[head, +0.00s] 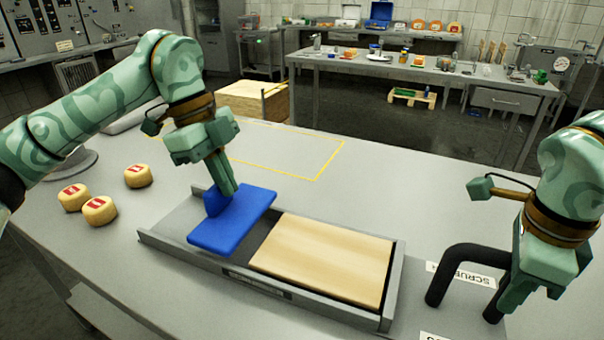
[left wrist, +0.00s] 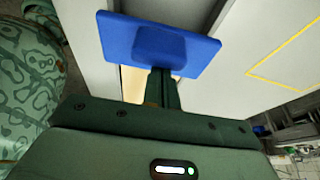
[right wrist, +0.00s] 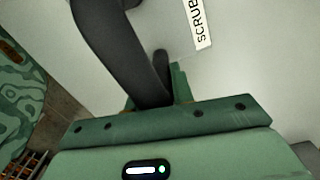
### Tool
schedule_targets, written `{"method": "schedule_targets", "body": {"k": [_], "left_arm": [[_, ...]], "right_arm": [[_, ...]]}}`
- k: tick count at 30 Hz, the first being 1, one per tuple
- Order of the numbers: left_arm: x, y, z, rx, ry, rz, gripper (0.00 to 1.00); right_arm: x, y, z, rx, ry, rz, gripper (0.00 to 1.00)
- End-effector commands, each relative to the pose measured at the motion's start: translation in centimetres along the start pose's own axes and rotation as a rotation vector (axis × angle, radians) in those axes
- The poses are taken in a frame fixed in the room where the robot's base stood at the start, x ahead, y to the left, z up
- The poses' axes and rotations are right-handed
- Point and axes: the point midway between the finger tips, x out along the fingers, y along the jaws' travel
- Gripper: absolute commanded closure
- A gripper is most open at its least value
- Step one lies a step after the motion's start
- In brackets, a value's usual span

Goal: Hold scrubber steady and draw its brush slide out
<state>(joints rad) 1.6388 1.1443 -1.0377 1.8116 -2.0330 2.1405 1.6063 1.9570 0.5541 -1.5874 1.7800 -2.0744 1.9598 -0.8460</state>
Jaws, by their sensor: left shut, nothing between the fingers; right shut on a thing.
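The scrubber is a long grey tray-like frame (head: 392,300) on the table, with a pale wooden panel (head: 325,258) in its right part. A blue slide plate (head: 235,228) with a raised blue block (head: 213,203) lies over its left part, slightly askew. My left gripper (head: 226,188) is shut and empty, its fingertips close against the blue block; in the left wrist view they meet the block's edge (left wrist: 160,45), and I cannot tell if they touch. My right gripper (head: 508,296) is shut on the black bent handle (head: 470,252) right of the frame. The handle also shows in the right wrist view (right wrist: 118,45).
Several yellow cheese wheels (head: 100,210) with red labels sit at the left of the table. A label reading "SCRUB" (head: 470,277) lies by the handle. A yellow outlined area (head: 300,148) behind the frame is clear. A wooden crate (head: 255,102) stands beyond the table.

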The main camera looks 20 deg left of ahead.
Motion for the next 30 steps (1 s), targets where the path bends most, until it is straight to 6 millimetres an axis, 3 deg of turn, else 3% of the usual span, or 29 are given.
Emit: {"method": "schedule_targets", "body": {"k": [8,14,24,30], "left_arm": [[0.2,0.0,-0.3,-0.001,-0.001,0.002,1.00],[1.4,0.0,-3.8,0.006,0.000,0.004,1.00],[-6.6,0.0,-3.8,-0.002,0.001,-0.004,1.00],[-8.5,0.0,-3.8,-0.001,0.000,-0.001,1.00]], "right_arm": [[0.2,0.0,-0.1,0.007,0.004,0.005,1.00],[0.1,0.0,-0.1,0.006,0.004,0.005,1.00],[0.1,0.0,-0.1,0.005,0.003,0.005,1.00],[0.1,0.0,-0.1,0.004,0.003,0.005,1.00]]}}
